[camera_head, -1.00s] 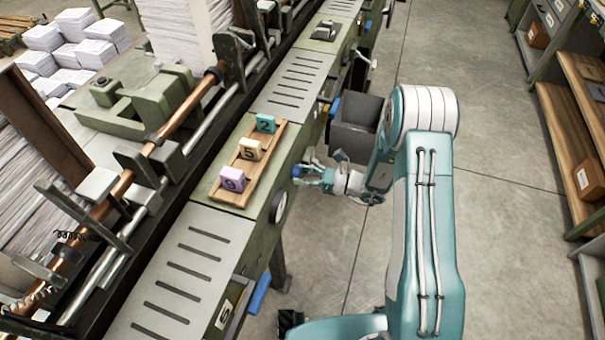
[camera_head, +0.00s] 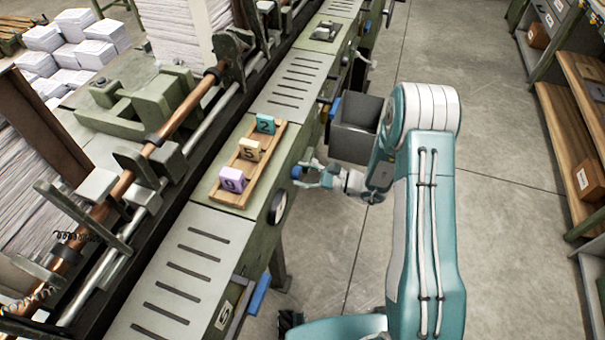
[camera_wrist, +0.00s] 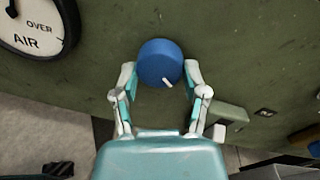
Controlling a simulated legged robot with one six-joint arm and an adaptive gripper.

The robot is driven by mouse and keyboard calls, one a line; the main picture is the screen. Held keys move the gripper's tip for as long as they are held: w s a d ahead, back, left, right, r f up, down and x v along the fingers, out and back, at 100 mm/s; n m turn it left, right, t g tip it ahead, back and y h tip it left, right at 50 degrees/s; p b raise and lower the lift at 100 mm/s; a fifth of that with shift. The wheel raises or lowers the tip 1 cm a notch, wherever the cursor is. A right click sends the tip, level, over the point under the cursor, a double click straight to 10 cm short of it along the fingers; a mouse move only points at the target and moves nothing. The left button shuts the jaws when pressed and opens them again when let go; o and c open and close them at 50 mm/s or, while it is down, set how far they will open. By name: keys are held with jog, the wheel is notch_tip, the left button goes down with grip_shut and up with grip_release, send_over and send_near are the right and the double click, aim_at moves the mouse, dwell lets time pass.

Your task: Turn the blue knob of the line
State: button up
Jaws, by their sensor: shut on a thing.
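The blue knob (camera_wrist: 160,62) sits on the green side panel of the line (camera_wrist: 240,60), with a white pointer mark toward its lower right in the wrist view. In the head view the blue knob (camera_head: 296,172) shows small on the side of the machine. My gripper (camera_wrist: 160,78) has one finger on each side of the knob and is shut on it. In the head view my gripper (camera_head: 308,174) reaches the panel from the right.
A round gauge (camera_wrist: 30,25) marked "OVER" and "AIR" is left of the knob. A small pale box (camera_wrist: 222,114) juts from the panel at right. A wooden tray (camera_head: 232,197) with numbered blocks lies above. A grey bin (camera_head: 352,135) stands behind my gripper.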

jog(key=shift+w, duration=0.15)
jog(key=o, duration=1.2)
jog(key=shift+a, duration=0.1)
jog(key=shift+c, duration=0.2)
jog(key=v, duration=1.2)
dwell(0.8)
